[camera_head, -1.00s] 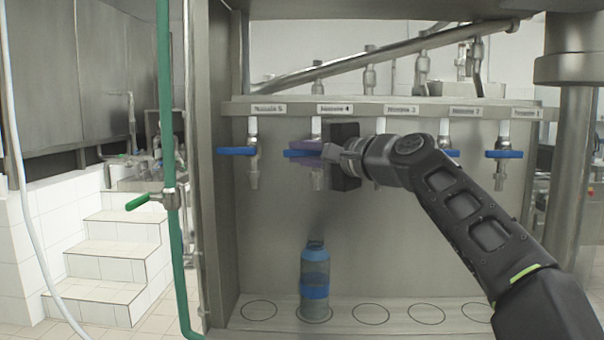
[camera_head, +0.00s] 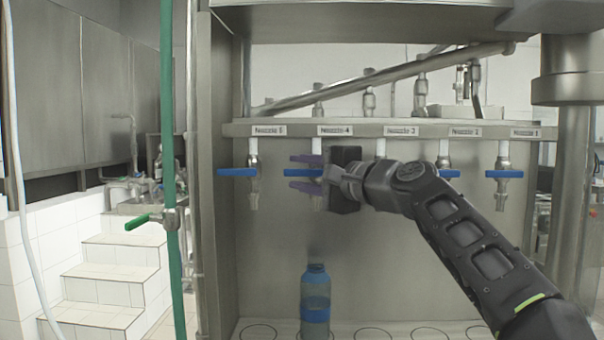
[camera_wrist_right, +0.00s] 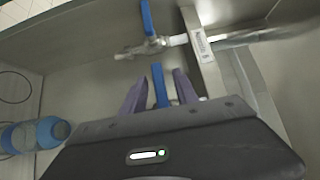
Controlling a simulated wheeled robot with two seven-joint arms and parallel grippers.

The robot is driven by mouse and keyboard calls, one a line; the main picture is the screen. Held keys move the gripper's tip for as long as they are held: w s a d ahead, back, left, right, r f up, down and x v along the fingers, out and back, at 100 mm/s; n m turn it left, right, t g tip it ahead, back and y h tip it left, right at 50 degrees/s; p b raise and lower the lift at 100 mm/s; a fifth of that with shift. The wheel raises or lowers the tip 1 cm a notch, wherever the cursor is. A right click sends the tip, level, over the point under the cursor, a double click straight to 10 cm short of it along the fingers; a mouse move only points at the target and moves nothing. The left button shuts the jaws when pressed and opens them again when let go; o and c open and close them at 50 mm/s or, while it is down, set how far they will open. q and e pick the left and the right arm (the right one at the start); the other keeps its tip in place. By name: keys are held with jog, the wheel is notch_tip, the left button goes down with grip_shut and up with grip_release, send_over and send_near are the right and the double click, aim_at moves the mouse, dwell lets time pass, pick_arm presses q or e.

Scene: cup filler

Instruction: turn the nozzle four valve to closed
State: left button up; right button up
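The nozzle four valve has a blue lever handle (camera_head: 293,173) that lies level and points left, under the "Nozzle 4" label (camera_head: 333,130). My right gripper (camera_head: 305,173) is at this handle, with one purple finger above it and one below. In the right wrist view the blue handle (camera_wrist_right: 160,86) lies between the two purple fingers (camera_wrist_right: 160,92), with narrow gaps visible. The gripper is open around the handle. The gripper body hides part of the valve. My left gripper is not in view.
A blue bottle (camera_head: 315,302) stands below nozzle four. Neighbouring valves have level blue handles, nozzle five (camera_head: 237,172) to the left and nozzle one (camera_head: 504,174) at the far right. A green pipe (camera_head: 168,110) with a green-handled valve stands at the left.

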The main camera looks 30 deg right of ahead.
jog(key=s+d+b, duration=0.1)
jog(key=s, duration=0.6)
jog(key=shift+s, duration=0.35)
jog(key=shift+f, duration=0.1)
dwell(0.4)
